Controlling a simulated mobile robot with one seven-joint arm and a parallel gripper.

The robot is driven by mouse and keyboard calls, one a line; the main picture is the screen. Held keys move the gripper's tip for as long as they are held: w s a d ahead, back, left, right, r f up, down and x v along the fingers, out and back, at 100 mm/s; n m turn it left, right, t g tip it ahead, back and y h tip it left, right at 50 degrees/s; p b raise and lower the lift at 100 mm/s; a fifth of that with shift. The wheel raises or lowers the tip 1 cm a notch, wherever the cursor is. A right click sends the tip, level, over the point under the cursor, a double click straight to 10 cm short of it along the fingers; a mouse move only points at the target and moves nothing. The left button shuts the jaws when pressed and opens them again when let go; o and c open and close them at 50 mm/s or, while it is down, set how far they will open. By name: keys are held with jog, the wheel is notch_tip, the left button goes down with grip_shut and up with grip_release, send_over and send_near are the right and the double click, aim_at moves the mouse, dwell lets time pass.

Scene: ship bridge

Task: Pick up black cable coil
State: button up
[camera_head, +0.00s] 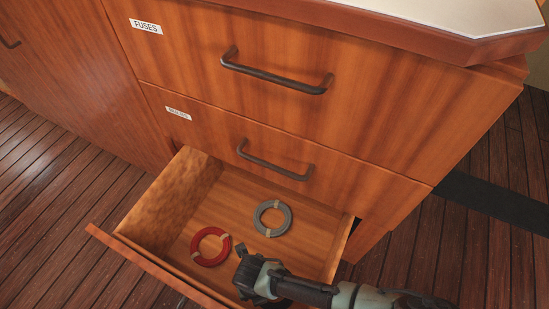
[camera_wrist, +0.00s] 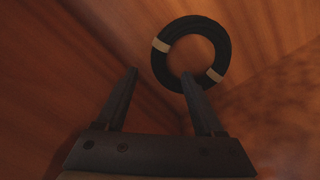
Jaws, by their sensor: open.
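The black cable coil (camera_wrist: 223,47) shows in the wrist view as a dark ring with two pale ties, lying on a wooden surface just beyond my fingers. My gripper (camera_wrist: 159,75) is open and empty. Its right fingertip overlaps the coil's lower left part in the picture, and its left fingertip is outside the ring. I cannot tell whether they touch. In the head view my gripper (camera_head: 258,277) is over the near right part of the open drawer (camera_head: 235,195); the black coil is not visible there, and the fingertips are hidden.
A red coil (camera_head: 197,243) and a grey coil (camera_head: 259,215) lie on the drawer floor. The drawer's walls surround them. Above are two closed drawers with dark handles (camera_head: 275,78) (camera_head: 275,163). Wooden deck (camera_head: 50,170) lies around the cabinet.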

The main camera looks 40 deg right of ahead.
jog(key=shift+w+d+f+b, duration=0.1)
jog(key=shift+w+f+b, duration=0.1)
jog(key=shift+f+b, duration=1)
jog(key=shift+w+f+b, duration=0.2)
jog(key=shift+f+b, duration=0.65)
jog(key=shift+f, duration=0.65)
jog(key=shift+r, duration=0.1)
grip_shut()
